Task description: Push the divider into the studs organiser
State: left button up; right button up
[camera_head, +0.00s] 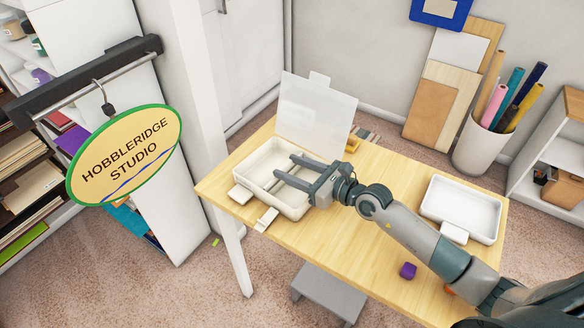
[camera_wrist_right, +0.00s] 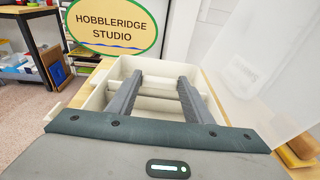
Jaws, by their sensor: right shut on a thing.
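The studs organiser (camera_head: 247,171) is a cream open box on the wooden table, with a clear lid (camera_head: 316,112) standing up behind it. In the right wrist view the gripper (camera_wrist_right: 156,88) is shut on a cream piece, apparently the divider (camera_wrist_right: 160,83), which spans between the fingers. The organiser walls (camera_wrist_right: 118,70) surround it there. How deep the divider sits is hidden by the fingers. My left gripper is not in view.
A white tray (camera_head: 463,181) stands on the right of the table (camera_head: 370,255). A purple block (camera_head: 408,270) lies near the front edge. Light tabs (camera_head: 266,219) are at the organiser's front. A round hanging sign (camera_head: 125,153) is at left. The table's middle front is clear.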

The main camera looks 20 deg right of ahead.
jog(key=shift+a+f+b, duration=0.1)
jog(key=shift+f+b, duration=0.35)
jog(key=shift+f, duration=0.3)
dwell(1.1)
